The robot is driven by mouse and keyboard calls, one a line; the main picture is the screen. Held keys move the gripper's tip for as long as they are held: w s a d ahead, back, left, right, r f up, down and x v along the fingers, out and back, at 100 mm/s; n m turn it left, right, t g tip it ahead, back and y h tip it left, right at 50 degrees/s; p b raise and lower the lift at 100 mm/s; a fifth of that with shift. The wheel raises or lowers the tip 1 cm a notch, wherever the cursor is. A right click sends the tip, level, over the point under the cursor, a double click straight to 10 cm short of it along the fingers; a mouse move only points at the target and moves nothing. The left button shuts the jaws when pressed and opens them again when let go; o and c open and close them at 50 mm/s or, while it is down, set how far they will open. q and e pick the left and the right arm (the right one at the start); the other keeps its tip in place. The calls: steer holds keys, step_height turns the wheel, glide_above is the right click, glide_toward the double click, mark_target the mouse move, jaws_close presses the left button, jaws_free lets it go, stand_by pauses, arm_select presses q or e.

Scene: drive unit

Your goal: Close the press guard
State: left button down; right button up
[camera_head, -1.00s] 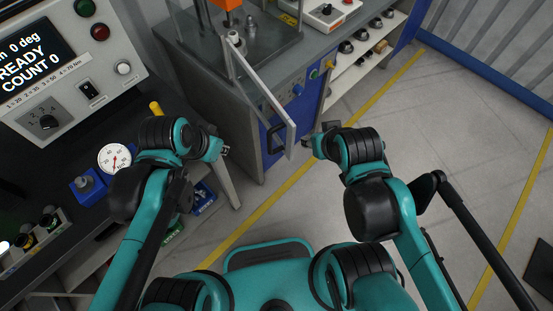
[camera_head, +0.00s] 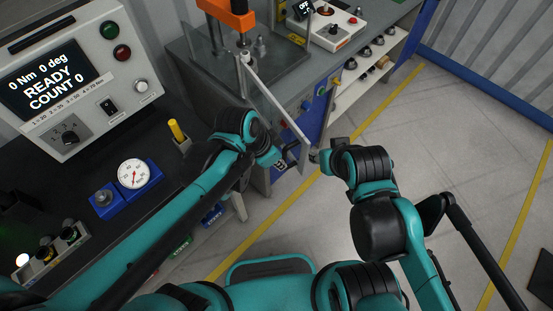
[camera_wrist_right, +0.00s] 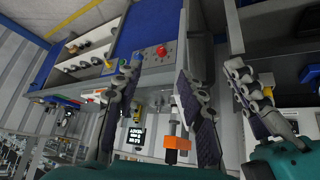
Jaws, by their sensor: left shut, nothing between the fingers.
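The press guard (camera_head: 274,100), a clear panel in a grey frame, stands swung open, sticking out from the press toward me. My left gripper (camera_head: 285,160) is shut and empty, close to the guard's outer end by its dark handle; whether it touches cannot be told. My right gripper (camera_head: 326,152) is just right of the guard's outer end, apparently clear of it. In the right wrist view its two fingers (camera_wrist_right: 160,105) stand apart with nothing between them. The left gripper (camera_wrist_right: 260,98) shows at the right there.
The press has an orange head (camera_head: 240,16) on a grey bench with blue panels. A control console (camera_head: 75,75) and a dial gauge (camera_head: 133,173) are at left. Shelves (camera_head: 375,60) stand at upper right.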

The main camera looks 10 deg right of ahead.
mark_target(296, 161)
arm_select(q)
steer(key=shift+w+d+f+b, duration=0.35)
steer(key=shift+w+d+f, duration=0.05)
steer(key=shift+d+f, duration=0.4)
steer(key=shift+w+d+f+b, duration=0.35)
steer(key=shift+d+f, duration=0.3)
steer(key=shift+d, duration=0.3)
steer(key=shift+w+d+f+b, duration=0.3)
steer(key=shift+w+d+f, duration=0.15)
steer(key=shift+d+f, duration=0.35)
steer(key=shift+d, duration=0.1)
